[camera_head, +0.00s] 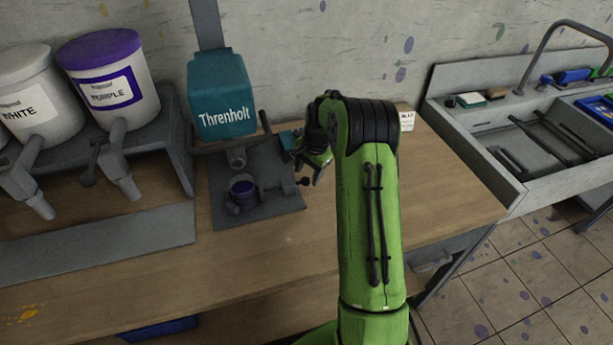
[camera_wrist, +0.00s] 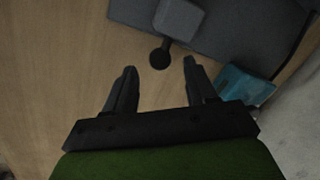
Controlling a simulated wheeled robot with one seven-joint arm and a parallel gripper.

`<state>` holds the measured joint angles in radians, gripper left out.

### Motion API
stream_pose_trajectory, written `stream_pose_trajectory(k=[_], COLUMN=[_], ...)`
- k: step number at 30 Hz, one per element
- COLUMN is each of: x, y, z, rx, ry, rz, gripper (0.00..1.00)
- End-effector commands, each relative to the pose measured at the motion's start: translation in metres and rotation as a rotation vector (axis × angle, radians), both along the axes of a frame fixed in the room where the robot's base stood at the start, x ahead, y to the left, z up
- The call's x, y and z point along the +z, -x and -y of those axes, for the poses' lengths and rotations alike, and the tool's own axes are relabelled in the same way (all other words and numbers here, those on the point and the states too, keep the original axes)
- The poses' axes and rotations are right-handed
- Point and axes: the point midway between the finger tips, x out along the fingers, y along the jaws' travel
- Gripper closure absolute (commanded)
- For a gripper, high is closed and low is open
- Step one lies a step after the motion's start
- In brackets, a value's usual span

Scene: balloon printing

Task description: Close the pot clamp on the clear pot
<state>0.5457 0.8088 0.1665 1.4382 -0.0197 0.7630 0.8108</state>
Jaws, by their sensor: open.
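The clear pot (camera_head: 243,193), with purple in it, stands upright on the dark base plate of the teal Threnholt machine (camera_head: 222,97). The pot clamp shows as a grey arm with a dark round knob (camera_head: 304,181) at the plate's right edge. In the wrist view a grey block with a rod ending in a black knob (camera_wrist: 160,58) shows, apparently the same clamp part. My gripper (camera_head: 314,172) is beside the plate's right edge, open and empty. In the wrist view its fingertips (camera_wrist: 159,64) straddle the knob's line, with the knob about level with the tips. Contact cannot be told.
White (camera_head: 32,105) and purple (camera_head: 110,80) ink tubs with taps stand on a grey rack at left. A sink (camera_head: 540,135) is at right. The wooden tabletop (camera_head: 270,255) in front of the machine is clear. A small white-labelled item (camera_head: 407,120) stands behind my arm.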

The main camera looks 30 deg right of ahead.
Motion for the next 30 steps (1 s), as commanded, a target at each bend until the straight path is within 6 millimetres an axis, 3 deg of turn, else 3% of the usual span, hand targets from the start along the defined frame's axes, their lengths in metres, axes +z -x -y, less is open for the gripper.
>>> stream_pose_trajectory(k=[1,6,12,17,30], x=[0.018,0.067,0.110,0.123,0.122], y=[0.002,0.011,0.019,0.022,0.022], z=[0.002,0.004,0.007,0.008,0.008], rx=[-0.001,0.000,0.000,0.000,0.001], ry=[0.002,0.002,0.001,-0.001,-0.001], rz=[0.006,0.006,0.003,0.000,0.000], gripper=[0.44,0.44,0.44,0.44,0.44])
